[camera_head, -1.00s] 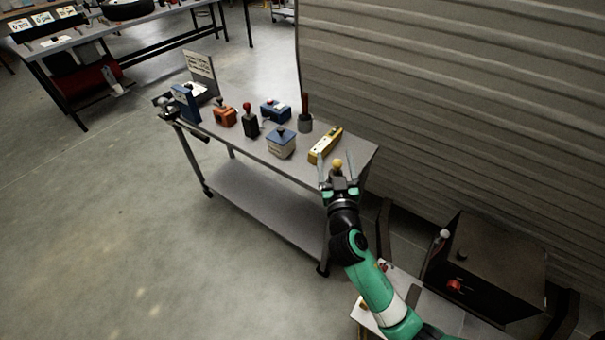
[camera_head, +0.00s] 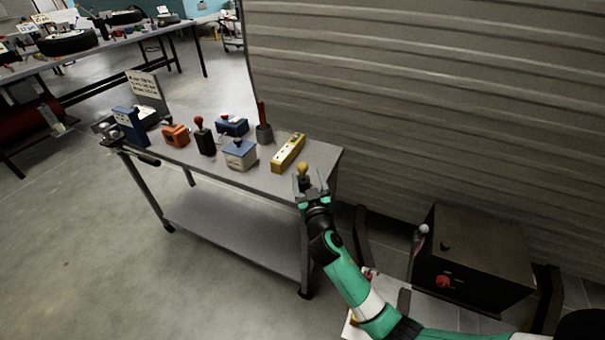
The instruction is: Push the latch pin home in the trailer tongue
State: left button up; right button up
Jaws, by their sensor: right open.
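My right gripper (camera_head: 312,180) is open at the front right edge of the grey cart (camera_head: 215,204). A small piece with a yellow ball knob (camera_head: 303,168) stands at that edge, close to the fingertips. I cannot tell whether the gripper touches it. No trailer tongue or latch pin can be told for sure; the yellow-knobbed piece may be the pin, but its lower part is hidden by the gripper. A long yellow block (camera_head: 288,153) lies just behind it on the cart. My left gripper is not in view.
Several devices stand on the cart, among them a blue-topped box (camera_head: 240,155), a black red-knobbed one (camera_head: 204,137) and a red-handled one (camera_head: 264,127). A corrugated wall (camera_head: 430,110) rises behind. A black box (camera_head: 475,262) stands lower right. The floor at left is clear.

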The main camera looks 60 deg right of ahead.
aim_at(303, 171)
jog(key=shift+w+d+f, duration=0.15)
jog(key=shift+w+d, duration=0.1)
jog(key=shift+w, duration=0.05)
jog(key=b+x, duration=0.2)
jog(key=x, duration=0.2)
jog(key=shift+w, duration=0.35)
grip_shut()
